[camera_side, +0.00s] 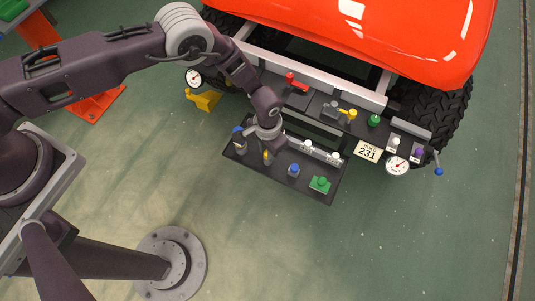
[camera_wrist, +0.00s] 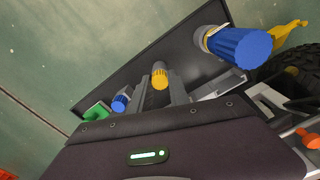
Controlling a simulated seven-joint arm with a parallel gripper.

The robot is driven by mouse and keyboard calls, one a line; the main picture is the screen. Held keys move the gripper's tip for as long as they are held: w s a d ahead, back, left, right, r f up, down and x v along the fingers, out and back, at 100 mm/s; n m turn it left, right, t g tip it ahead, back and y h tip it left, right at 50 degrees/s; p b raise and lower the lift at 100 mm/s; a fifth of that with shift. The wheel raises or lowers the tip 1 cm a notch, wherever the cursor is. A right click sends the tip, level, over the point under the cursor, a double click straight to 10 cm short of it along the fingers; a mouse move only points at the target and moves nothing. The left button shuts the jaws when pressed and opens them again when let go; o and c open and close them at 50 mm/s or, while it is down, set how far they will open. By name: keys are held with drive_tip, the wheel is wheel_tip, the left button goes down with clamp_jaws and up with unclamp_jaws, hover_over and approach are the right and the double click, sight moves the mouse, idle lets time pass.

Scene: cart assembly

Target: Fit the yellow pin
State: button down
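The yellow pin (camera_side: 267,158) stands on the black tray (camera_side: 325,199), with only its lower part showing below my gripper. In the wrist view its ribbed yellow head (camera_wrist: 160,74) is between the two grey fingers. My gripper (camera_wrist: 160,88) points down over the tray and looks open, one finger on each side of the pin. A narrow gap seems to show beside the head; whether either finger touches it is hard to tell.
A large blue-capped part (camera_wrist: 240,47) stands close beside my gripper. A small blue part (camera_side: 293,170) and a green part (camera_side: 320,184) sit on the tray's other side. The cart's panel (camera_side: 320,108) holds red, yellow, green, white and purple fittings. Gauges (camera_side: 397,166) hang near it.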

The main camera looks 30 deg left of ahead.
wheel_tip(320, 180, up, 7)
drive_tip(key=shift+f, duration=0.1)
idle(0.3)
idle(1.2)
drive_tip(key=w+a+r+m, duration=0.4)
drive_tip(key=w+a+m, duration=0.5)
drive_tip(key=a, duration=0.2)
drive_tip(key=w+a+r+m, duration=0.4)
drive_tip(key=w+a+m, duration=0.4)
drive_tip(key=w+a, duration=0.2)
drive_tip(key=shift+a+r+m, duration=0.2)
drive_tip(key=shift+a+m, duration=0.2)
drive_tip(key=shift+a, duration=0.1)
drive_tip(key=shift+f, duration=2.3)
